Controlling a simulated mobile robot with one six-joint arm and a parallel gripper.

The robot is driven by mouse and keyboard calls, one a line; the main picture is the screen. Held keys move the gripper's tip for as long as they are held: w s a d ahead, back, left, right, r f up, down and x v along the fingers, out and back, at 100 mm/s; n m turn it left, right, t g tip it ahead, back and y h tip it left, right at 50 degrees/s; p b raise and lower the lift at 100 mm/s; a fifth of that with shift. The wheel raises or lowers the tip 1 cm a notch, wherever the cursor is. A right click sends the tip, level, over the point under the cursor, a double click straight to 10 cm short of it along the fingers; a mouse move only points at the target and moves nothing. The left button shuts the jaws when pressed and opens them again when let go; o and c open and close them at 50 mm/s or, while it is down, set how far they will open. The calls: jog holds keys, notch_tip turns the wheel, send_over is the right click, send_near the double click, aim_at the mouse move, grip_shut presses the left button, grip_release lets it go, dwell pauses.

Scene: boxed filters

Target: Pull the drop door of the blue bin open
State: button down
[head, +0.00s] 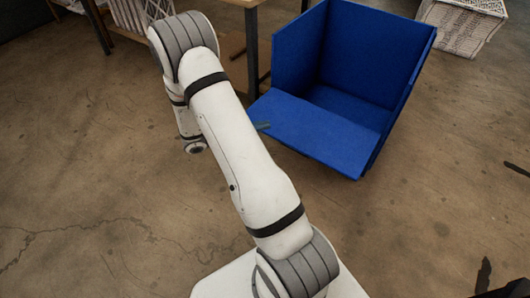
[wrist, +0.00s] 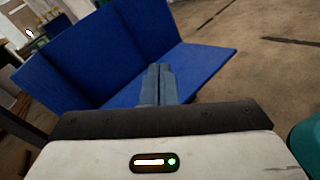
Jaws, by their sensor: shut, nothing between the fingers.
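The blue bin (head: 365,45) stands on the floor at the upper right of the head view, its inside exposed. Its drop door (head: 318,132) is folded down and outward at the front, showing as a broad panel. In the wrist view the bin walls (wrist: 95,50) rise on the left and the door (wrist: 205,62) spreads toward the right. My gripper (wrist: 158,70) is shut and empty, its two fingers together in front of the door. In the head view only a small dark tip (head: 262,125) shows by the door's left part. I cannot tell whether the fingers touch the door.
A table (head: 252,45) with wooden edges and dark legs stands just left of the bin. A white woven basket (head: 462,25) is behind it at the right. Another basket (head: 130,15) is at the upper left. The concrete floor (head: 430,210) in front is mostly clear.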

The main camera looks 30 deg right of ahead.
jog(key=w+a+f+n+t+h+b, duration=0.1)
jog(key=w+f+n+t+b, duration=0.2)
jog(key=f, duration=0.7)
jog(key=w+f+n+t+h+b, duration=0.1)
jog(key=f+n+t+b, duration=0.25)
jog(key=f, duration=0.55)
jog(key=w+a+f+n+t+b, duration=0.1)
jog(key=w+f+n+t+b, duration=0.25)
jog(key=f, duration=0.65)
jog(key=w+d+r+n+t+b, duration=0.1)
jog(key=d+r+b, duration=0.3)
jog(key=d, duration=0.5)
jog(key=shift+w+d+r+t, duration=0.25)
jog(key=shift+w+r, duration=0.25)
jog(key=shift+r, duration=0.5)
jog(key=shift+a+r, duration=0.1)
